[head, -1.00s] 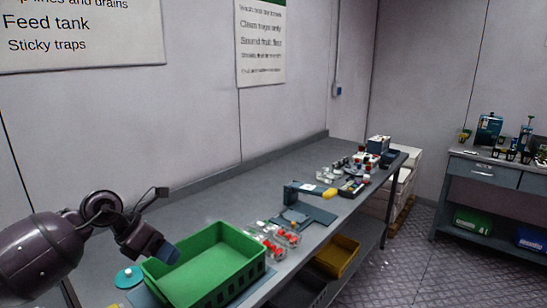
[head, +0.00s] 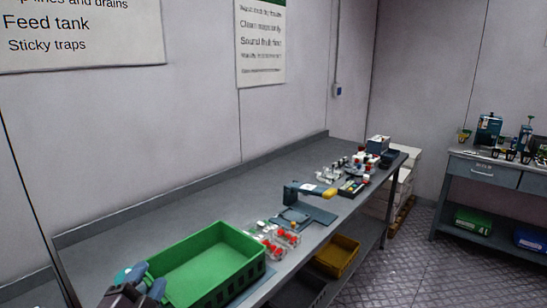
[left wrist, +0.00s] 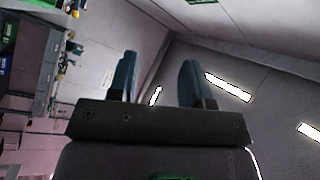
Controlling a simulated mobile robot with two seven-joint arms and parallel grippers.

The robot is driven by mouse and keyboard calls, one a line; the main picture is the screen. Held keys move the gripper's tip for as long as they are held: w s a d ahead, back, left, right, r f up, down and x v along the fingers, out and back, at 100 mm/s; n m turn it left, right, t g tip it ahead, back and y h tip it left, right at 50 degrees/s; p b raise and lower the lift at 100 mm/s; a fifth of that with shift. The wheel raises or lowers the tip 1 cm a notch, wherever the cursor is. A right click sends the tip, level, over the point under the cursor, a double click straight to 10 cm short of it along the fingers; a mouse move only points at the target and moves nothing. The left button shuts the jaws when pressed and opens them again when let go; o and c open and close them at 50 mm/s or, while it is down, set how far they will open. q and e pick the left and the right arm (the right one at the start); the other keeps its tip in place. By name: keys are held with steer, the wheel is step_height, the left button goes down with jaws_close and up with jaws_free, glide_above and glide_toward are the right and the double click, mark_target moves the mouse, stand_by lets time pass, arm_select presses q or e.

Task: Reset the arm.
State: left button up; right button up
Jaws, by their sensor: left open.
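My left gripper (head: 143,283) shows at the lower left of the head view, beside the left end of the green crate (head: 259,262). In the left wrist view its two blue fingers (left wrist: 158,80) stand apart with nothing between them. Behind them are only walls, ceiling lights and, at the left, the tilted room. Whether the gripper touches the crate cannot be told. My right gripper is not in view.
The grey bench (head: 205,205) runs along the wall. Punnets with red berries (head: 272,240) lie beside the crate, with a blue stand (head: 305,214) behind. A yellow bin (head: 338,256) is on the lower shelf. The bench's back strip is clear.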

arm_select(q)
steer(key=s+a+f+n+g+y, duration=0.2)
steer(key=s+f+n+g, duration=0.6)
steer(key=s, duration=0.5)
steer(key=s+a+f+n+g+y, duration=0.1)
steer(key=s+f+n+g, duration=0.4)
steer(key=s+f+g, duration=0.6)
steer(key=w+f+t+b, duration=0.2)
steer(key=f+t+b, duration=0.3)
steer(key=f, duration=0.5)
steer(key=w+f+t+b, duration=0.2)
steer(key=f+t+b, duration=0.3)
steer(key=f, duration=0.4)
steer(key=shift+w+f+t+h, duration=0.3)
steer(key=shift+f+h, duration=0.05)
steer(key=shift+h, duration=0.05)
